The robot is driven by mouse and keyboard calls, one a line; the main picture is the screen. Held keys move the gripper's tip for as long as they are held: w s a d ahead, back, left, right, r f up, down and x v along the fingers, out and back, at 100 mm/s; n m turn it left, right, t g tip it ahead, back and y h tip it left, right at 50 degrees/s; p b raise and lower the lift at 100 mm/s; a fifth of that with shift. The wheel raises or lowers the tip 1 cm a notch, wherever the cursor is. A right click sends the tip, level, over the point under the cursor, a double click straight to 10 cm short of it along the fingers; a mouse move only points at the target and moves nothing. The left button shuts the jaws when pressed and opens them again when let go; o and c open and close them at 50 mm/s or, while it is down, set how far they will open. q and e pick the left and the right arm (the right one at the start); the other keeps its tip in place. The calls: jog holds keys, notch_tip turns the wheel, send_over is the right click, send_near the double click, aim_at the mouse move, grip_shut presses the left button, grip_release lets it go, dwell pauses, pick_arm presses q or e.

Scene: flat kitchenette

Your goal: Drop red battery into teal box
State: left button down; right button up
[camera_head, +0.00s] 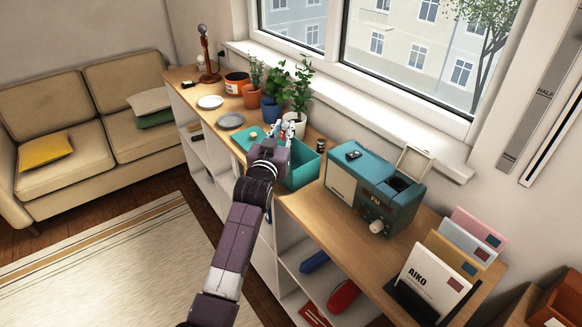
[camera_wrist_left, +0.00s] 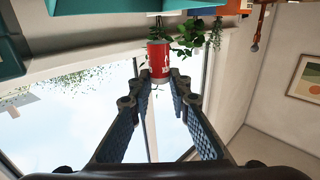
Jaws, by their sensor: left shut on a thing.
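The teal box (camera_head: 306,173) stands open on the wooden shelf top, partly hidden behind my left arm. My left gripper (camera_head: 285,131) is over the back part of the box in the head view. In the left wrist view, the fingers of the gripper (camera_wrist_left: 158,80) are closed on the red battery (camera_wrist_left: 158,58) at their tips. In the head view, only a small bit of red shows between the fingers. The teal box also shows at the top of the left wrist view (camera_wrist_left: 95,12), apart from the battery. My right gripper is not in view.
A teal and cream appliance (camera_head: 374,187) stands right of the box. A small dark can (camera_head: 321,145) is just behind the box. A white-potted plant (camera_head: 299,96) and other pots stand close behind the gripper.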

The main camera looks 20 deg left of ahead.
pick_arm(q)
jog(key=c, duration=1.7)
grip_release()
jog(key=shift+s, duration=0.1)
jog(key=s, duration=1.1)
jog(key=shift+s+d, duration=0.3)
jog(key=shift+s, duration=0.1)
